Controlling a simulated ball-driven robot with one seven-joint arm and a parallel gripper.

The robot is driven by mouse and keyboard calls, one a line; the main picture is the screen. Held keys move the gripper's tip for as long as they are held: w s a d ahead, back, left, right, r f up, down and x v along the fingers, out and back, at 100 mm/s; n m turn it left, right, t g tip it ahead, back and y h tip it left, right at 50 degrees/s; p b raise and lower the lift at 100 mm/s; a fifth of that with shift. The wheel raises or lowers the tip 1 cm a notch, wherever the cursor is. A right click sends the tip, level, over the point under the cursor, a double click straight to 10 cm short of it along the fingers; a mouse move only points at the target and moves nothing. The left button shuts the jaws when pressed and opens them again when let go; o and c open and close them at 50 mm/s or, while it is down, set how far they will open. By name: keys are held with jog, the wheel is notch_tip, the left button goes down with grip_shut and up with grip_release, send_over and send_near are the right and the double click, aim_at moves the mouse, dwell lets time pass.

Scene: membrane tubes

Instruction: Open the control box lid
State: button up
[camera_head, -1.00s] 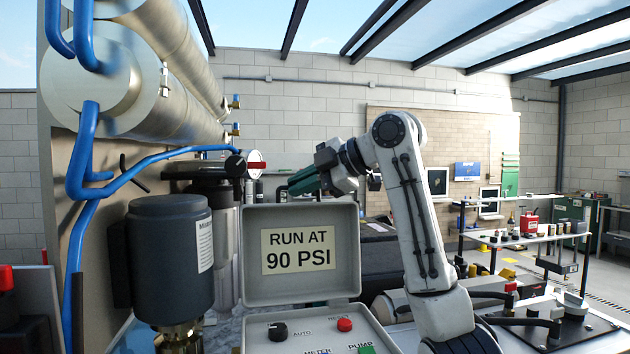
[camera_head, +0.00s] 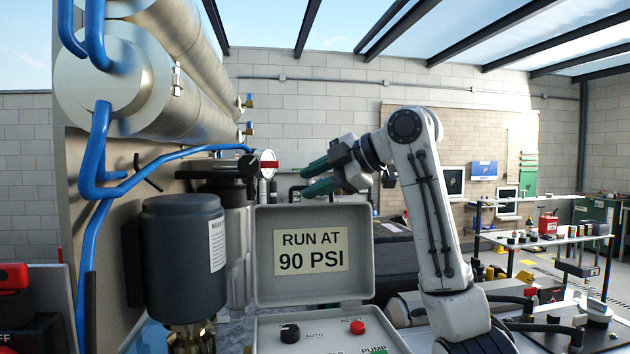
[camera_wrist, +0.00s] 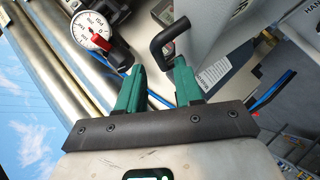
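The grey control box (camera_head: 300,330) is at the bottom middle of the head view. Its lid (camera_head: 312,212) stands upright and open, with a "RUN AT 90 PSI" label (camera_head: 311,251) on its inner face. The panel below shows a black knob (camera_head: 290,333), a red button (camera_head: 357,327) and part of a green button. My gripper (camera_head: 308,178) is above the lid, with its two green fingers apart and pointing left. In the wrist view, my gripper (camera_wrist: 160,66) is open with nothing between its fingers. A black bent handle (camera_wrist: 168,40) shows just beyond the fingertips.
A dark cylindrical housing (camera_head: 183,255) stands left of the box. Behind it are a filter (camera_head: 236,240) and a round gauge (camera_head: 267,163), also seen in the wrist view (camera_wrist: 92,30). Blue pipes and large metal tubes (camera_head: 150,70) fill the left. A bench with tools is at right.

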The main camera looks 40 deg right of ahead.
jog(key=shift+s, duration=0.1)
jog(key=b+v, duration=0.3)
jog(key=v, duration=0.7)
jog(key=shift+s+r, duration=0.15)
jog(key=shift+s, duration=0.1)
jog(key=shift+d, duration=0.1)
